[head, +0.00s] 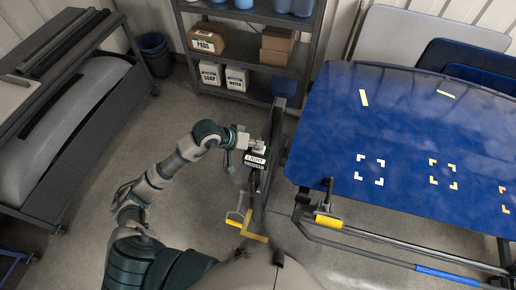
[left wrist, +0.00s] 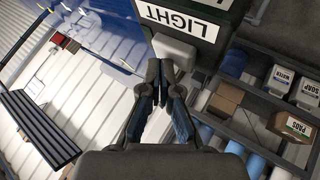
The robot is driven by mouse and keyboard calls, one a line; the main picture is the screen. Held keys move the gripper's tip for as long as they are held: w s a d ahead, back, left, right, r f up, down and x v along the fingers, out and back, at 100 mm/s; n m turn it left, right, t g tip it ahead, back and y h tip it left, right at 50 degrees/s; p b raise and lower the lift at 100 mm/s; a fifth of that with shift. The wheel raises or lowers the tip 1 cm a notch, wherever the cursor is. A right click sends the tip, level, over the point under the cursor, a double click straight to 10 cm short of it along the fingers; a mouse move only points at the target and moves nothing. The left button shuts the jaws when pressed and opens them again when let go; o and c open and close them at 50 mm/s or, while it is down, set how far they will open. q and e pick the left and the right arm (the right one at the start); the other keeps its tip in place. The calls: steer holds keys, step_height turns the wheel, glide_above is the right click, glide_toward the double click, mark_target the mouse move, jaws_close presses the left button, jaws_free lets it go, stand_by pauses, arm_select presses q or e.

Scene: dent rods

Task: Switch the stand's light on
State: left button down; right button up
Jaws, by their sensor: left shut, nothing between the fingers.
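The stand (head: 276,124) is a dark upright frame left of the blue panel. On it sits a dark box with a white LIGHT label (head: 255,160). The box (left wrist: 225,42) fills the top of the left wrist view, its label upside down. A pale grey block (left wrist: 172,50) sticks out from its lower side. My left gripper (left wrist: 162,66) is shut and empty, its tips right at that block; I cannot tell whether they touch it. In the head view the left gripper (head: 246,141) is at the box, its tips hard to make out. I cannot tell whether the light is lit. My right gripper is not in view.
A large blue panel (head: 420,130) with white and yellow corner marks lies on a frame at right. A shelf (head: 262,68) with boxes and jugs stands behind. A cart (head: 95,130) with grey car parts is at left. Floor between is mostly clear.

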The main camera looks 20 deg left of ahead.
mark_target(257, 149)
arm_select(q)
steer(key=shift+f+b, duration=0.2)
steer(key=shift+b, duration=0.1)
stand_by(0.4)
steer(key=shift+r, duration=1)
step_height(257, 149, up, 6)
steer(key=shift+p, duration=0.85)
